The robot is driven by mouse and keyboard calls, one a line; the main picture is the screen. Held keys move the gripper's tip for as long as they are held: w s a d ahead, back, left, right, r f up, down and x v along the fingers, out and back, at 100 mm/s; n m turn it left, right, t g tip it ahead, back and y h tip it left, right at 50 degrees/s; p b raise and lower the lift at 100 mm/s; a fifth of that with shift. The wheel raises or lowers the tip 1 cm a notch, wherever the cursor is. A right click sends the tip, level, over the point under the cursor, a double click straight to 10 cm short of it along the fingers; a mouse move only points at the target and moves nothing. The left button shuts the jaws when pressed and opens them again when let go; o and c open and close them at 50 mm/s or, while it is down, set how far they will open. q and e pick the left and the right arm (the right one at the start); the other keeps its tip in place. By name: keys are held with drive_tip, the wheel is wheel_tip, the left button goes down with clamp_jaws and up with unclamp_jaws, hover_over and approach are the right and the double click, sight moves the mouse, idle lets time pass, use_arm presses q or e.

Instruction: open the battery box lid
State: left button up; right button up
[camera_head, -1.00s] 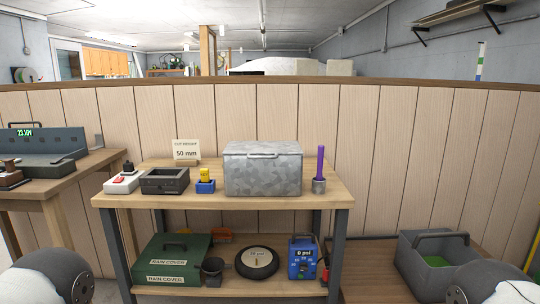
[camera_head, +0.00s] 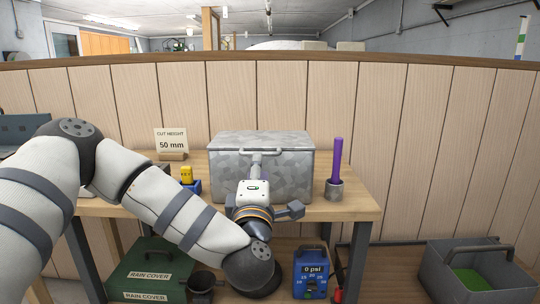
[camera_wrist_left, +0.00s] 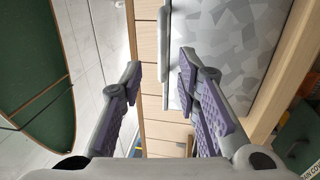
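The battery box appears to be the grey mottled metal box (camera_head: 295,165) on the workbench, its lid (camera_head: 235,142) shut. A light grey bar handle (camera_head: 270,152) is on the lid's front edge. My left gripper (camera_head: 254,180) is in front of the box, below the handle; its fingers are mostly hidden by the wrist in the head view. In the left wrist view the gripper (camera_wrist_left: 161,65) is open and empty. The handle (camera_wrist_left: 163,45) shows between and beyond its fingertips, with the box (camera_wrist_left: 225,45) on the right. Contact is not visible. My right gripper is out of view.
The workbench (camera_head: 345,206) also holds a cup (camera_head: 334,190) with a purple rod right of the box, and a yellow-and-blue item (camera_head: 187,175) and a "50 mm" sign (camera_head: 171,142) to its left. A wood-panelled wall (camera_head: 430,130) stands behind.

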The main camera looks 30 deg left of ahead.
use_arm(q)
approach(262, 142)
drive_tip(key=shift+w+a+r, duration=0.65)
drive_tip(key=shift+w+a, duration=0.1)
drive_tip(key=shift+w, duration=0.15)
clamp_jaws()
